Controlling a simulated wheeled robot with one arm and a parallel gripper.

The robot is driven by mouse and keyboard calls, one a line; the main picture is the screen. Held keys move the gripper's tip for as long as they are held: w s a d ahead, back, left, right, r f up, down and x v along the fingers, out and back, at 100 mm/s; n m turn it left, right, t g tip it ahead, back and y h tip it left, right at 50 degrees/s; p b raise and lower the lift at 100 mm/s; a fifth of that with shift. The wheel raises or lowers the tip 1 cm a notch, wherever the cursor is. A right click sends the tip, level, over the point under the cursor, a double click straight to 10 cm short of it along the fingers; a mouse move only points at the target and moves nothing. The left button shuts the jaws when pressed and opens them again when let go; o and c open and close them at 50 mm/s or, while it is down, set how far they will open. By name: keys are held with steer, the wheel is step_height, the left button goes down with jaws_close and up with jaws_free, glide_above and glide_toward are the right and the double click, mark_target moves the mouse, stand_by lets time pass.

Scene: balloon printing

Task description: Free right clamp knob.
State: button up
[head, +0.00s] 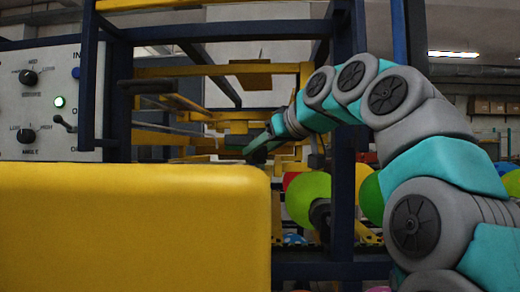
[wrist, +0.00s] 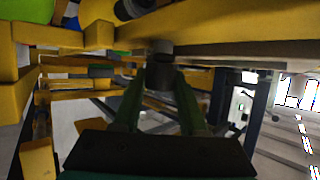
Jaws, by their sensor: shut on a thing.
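In the wrist view, a dark, round clamp knob (wrist: 160,74) hangs below a long yellow beam (wrist: 235,54). The two dark green fingers of my gripper (wrist: 158,86) are closed on it, one on each side. The knob's lower part is hidden between the fingers. In the head view my gripper (head: 254,147) reaches left into the machine's frame, with the teal and grey arm coming from the right. The knob cannot be made out there.
A large yellow block (head: 130,225) fills the lower left of the head view. A dark blue post (head: 342,170) stands close beside my arm. A control panel (head: 45,100) with knobs and a lit green button is at left. A green balloon (head: 305,198) sits below my arm.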

jaws_close()
steer(key=shift+m+t+h, duration=0.7)
steer(key=shift+m+h, duration=0.3)
steer(key=shift+m+t+h+p, duration=0.7)
steer(key=shift+m+h+p, duration=0.35)
steer(key=shift+m+h, duration=1.05)
steer(key=o, duration=0.7)
jaws_free()
